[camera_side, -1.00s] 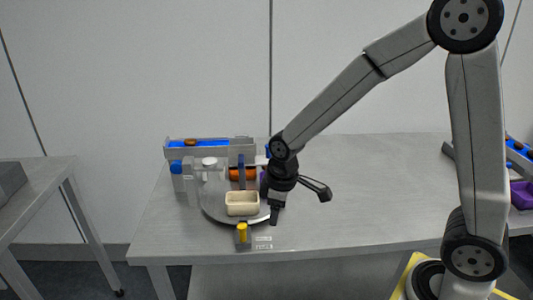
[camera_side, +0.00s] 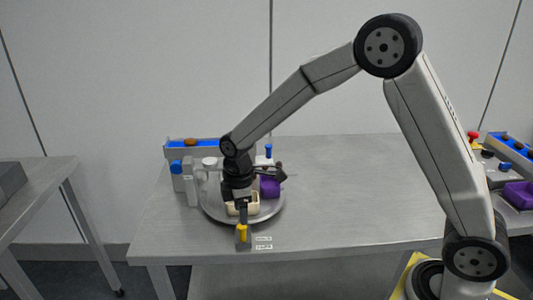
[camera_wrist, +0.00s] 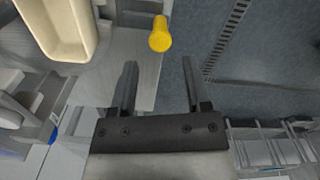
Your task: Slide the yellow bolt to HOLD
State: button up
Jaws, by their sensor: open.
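The yellow bolt (camera_side: 242,232) stands upright as a short peg on a small grey block at the front edge of the table. It also shows in the wrist view (camera_wrist: 160,35), just beyond my fingertips and roughly in line with the gap between them. My gripper (camera_side: 243,218) points down just above and behind the bolt, apart from it as far as I can tell. In the wrist view my gripper (camera_wrist: 158,66) is open with nothing between its fingers. Small label plates (camera_side: 264,242) lie right of the bolt; their lettering is too small to read.
A round grey turntable (camera_side: 215,213) behind the bolt carries a cream tray (camera_side: 254,207) and a purple container (camera_side: 270,187). A rack with a blue channel (camera_side: 178,144) stands behind it.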

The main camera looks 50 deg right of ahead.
aim_at(242, 227)
jog(key=shift+f, duration=3.45)
grip_shut()
